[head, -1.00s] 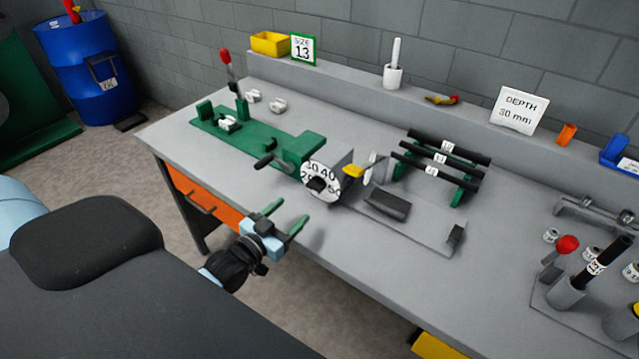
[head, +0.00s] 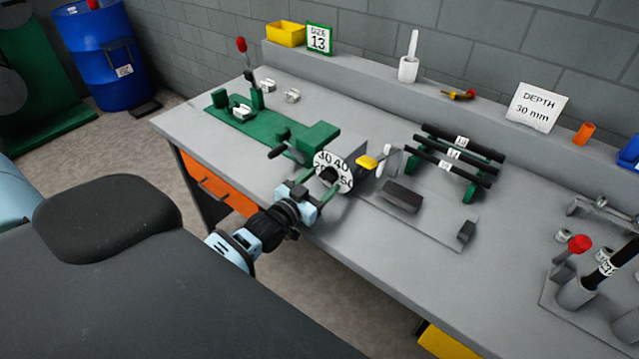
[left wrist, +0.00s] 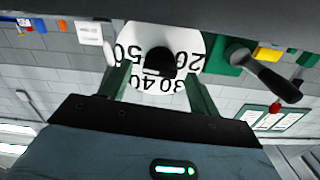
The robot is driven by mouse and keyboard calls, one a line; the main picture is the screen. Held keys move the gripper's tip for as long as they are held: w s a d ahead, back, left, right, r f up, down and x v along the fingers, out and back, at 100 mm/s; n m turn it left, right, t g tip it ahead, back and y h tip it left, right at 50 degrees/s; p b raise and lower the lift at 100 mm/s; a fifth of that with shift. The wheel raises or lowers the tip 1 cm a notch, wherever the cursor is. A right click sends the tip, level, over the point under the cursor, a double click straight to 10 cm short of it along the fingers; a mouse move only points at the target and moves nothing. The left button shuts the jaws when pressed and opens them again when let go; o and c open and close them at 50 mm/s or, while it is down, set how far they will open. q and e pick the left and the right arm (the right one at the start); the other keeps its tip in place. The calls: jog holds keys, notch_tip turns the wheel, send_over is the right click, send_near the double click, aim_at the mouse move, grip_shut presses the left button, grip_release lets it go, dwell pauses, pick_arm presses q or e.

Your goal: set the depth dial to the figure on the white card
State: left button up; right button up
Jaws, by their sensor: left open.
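The depth dial (head: 346,166) is a white disc with black figures and a black knob at its centre. It faces the table's front edge, with 30 and 40 near its top. In the left wrist view the dial (left wrist: 188,43) appears upside down, with 50, 40, 30 and 20 readable. The white card (head: 537,107) on the back ledge reads "DEPTH 30 mm". My left gripper (head: 322,187) is in front of the dial. Its open green fingers (left wrist: 160,84) lie on either side of the black knob (left wrist: 160,62); contact cannot be told. My right gripper is not in view.
A green machine (head: 270,130) with a dark crank handle stands left of the dial. A yellow part (head: 367,162) and a rack of black rods (head: 455,157) are to its right. A green-framed card (head: 318,39) reads "SIZE 13".

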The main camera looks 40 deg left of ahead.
pick_arm(q)
jog(key=c, duration=1)
